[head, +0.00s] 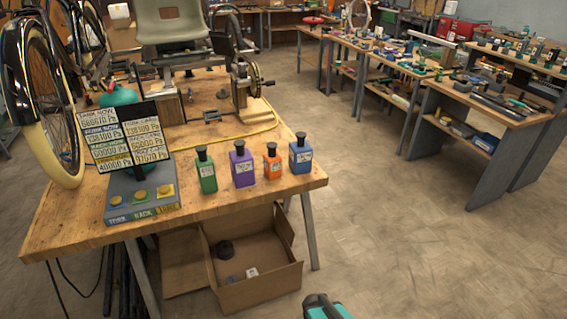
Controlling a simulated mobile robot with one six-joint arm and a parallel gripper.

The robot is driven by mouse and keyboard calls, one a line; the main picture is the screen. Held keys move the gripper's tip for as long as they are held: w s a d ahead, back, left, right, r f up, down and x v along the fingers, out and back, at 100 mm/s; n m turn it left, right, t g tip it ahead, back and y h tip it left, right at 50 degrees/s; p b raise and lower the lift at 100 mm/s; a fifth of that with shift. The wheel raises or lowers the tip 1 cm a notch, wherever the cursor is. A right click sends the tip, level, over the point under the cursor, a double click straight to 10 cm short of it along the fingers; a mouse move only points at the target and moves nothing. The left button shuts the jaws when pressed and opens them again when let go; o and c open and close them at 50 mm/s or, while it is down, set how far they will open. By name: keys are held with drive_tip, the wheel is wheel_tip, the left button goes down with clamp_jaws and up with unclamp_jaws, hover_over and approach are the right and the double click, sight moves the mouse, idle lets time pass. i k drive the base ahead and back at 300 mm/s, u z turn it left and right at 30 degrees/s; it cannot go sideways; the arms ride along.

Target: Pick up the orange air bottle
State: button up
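The orange air bottle (272,161) stands upright near the front edge of the wooden workbench (240,198). It has a black cap and a small label, and it is smaller than its neighbours. A purple bottle (242,165) stands to its left and a blue bottle (300,154) to its right, with narrow gaps between. A green bottle (206,170) stands farther left. The fingers of my gripper do not show. Only a teal and dark piece, which looks like part of my arm, shows at the bottom edge, well below and in front of the bottles.
A display panel (121,136) on a grey button box (141,194) stands left of the bottles. A yellow hose (262,127) lies behind them. An open cardboard box (259,287) sits below the bench. The floor (400,240) to the right is clear.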

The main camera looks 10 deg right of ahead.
sight(272, 161)
drive_tip(key=u, duration=0.15)
drive_tip(key=i, duration=0.95)
drive_tip(key=z, duration=0.1)
